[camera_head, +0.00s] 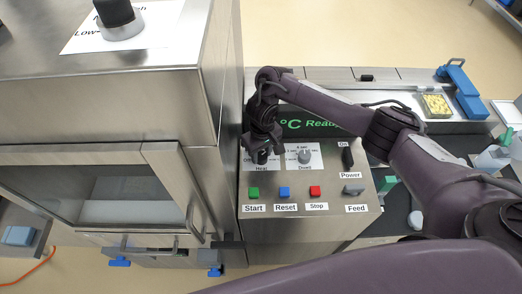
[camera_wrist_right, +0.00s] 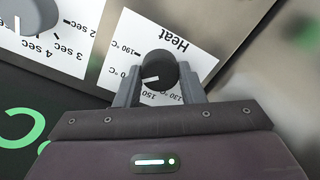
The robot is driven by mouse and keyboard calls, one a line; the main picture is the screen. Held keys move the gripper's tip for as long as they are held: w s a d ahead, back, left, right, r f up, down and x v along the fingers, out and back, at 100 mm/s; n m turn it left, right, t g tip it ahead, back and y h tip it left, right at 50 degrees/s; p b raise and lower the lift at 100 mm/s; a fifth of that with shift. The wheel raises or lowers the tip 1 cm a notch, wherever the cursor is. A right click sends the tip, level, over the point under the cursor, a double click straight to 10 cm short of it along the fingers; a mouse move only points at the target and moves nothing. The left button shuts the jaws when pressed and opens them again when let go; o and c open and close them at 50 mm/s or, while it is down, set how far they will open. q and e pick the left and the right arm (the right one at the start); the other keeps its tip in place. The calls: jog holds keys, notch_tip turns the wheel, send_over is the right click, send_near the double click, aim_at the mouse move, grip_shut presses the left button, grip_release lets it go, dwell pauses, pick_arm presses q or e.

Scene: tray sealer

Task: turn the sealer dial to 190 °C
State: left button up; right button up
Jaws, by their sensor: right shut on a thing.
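The Heat dial (camera_wrist_right: 157,68) is a round black knob on a white scale label marked in °C, with 190 °C, 150 and 130 °C readable. Its white pointer line points left and slightly down in the right wrist view, short of the 190 mark and on the side toward 150. My right gripper (camera_wrist_right: 158,84) is shut on the dial, with one grey finger on each side. In the head view my right gripper (camera_head: 262,152) reaches down over the Heat label and hides most of the dial. My left gripper is out of view.
The Dwell dial (camera_head: 304,156) sits just right of the Heat dial. The green Start (camera_head: 254,193), blue Reset (camera_head: 284,193) and red Stop (camera_head: 315,191) buttons lie nearer. The Power switch (camera_head: 347,157) is to the right. The sealer's steel housing (camera_head: 208,100) rises close on the left.

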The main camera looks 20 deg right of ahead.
aim_at(262, 154)
jog(key=m, duration=0.4)
jog(key=shift+w+r+m, duration=0.1)
jog(key=shift+m, duration=0.2)
jog(key=shift+d+m, duration=0.1)
jog(key=shift+m, duration=1.7)
jog(key=o, duration=1)
jog(key=shift+w+r, duration=0.2)
jog(key=shift+r, duration=0.65)
jog(key=shift+s+r, duration=0.15)
jog(key=shift+r, duration=1.4)
jog(key=shift+s+r, duration=0.15)
jog(key=shift+r, duration=1.35)
